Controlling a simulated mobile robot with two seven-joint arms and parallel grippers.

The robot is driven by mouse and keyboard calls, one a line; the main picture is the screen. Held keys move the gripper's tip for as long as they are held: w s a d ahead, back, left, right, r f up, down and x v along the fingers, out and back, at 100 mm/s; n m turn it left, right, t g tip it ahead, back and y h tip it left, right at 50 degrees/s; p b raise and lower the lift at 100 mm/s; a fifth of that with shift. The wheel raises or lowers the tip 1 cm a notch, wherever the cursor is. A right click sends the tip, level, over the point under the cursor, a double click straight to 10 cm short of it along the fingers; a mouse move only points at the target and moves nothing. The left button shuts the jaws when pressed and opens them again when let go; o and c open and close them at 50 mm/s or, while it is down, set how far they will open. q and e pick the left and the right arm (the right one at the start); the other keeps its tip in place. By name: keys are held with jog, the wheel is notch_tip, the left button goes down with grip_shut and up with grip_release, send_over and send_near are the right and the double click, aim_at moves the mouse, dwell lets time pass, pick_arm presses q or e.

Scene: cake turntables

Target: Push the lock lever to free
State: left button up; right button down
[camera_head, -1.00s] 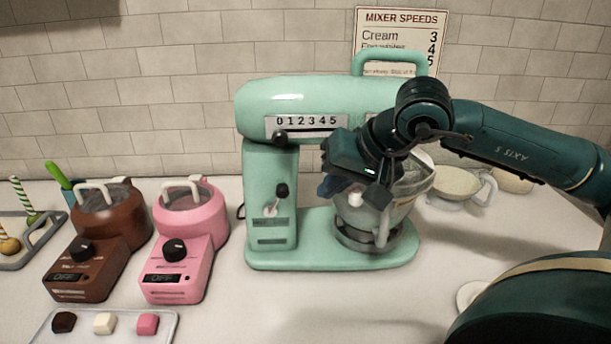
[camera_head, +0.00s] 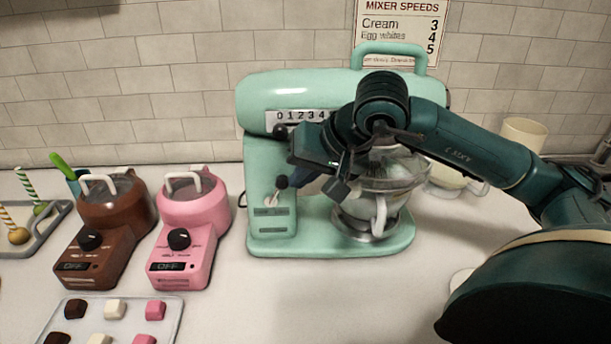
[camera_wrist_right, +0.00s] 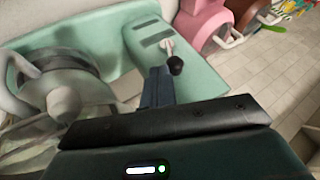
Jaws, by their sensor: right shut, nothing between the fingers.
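The mint green mixer (camera_head: 290,92) stands in the middle of the counter. Its lock lever, with a black knob (camera_head: 281,182), is on the front of the column, above a small label plate. In the right wrist view the lever's knob (camera_wrist_right: 176,65) is just beyond and right of my fingertips. My right gripper (camera_head: 294,183) is shut and empty, its tips close beside the knob on its right; in the right wrist view the shut fingers (camera_wrist_right: 157,80) point at the lever. I cannot tell whether they touch. My left gripper is not in view.
The glass bowl (camera_head: 390,180) with its handle sits under the mixer head, below my right arm. Brown (camera_head: 113,215) and pink (camera_head: 192,215) melting pots stand left of the mixer. A tray of sweets (camera_head: 170,310) lies at the front left. The counter in front of the mixer is clear.

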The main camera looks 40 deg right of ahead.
aim_at(280, 175)
jog(key=shift+w+a+r, duration=0.45)
jog(key=shift+a+r, duration=0.05)
jog(key=shift+a, duration=0.15)
jog(key=shift+r, duration=0.1)
jog(key=shift+r+p, duration=0.5)
jog(key=shift+r, duration=0.2)
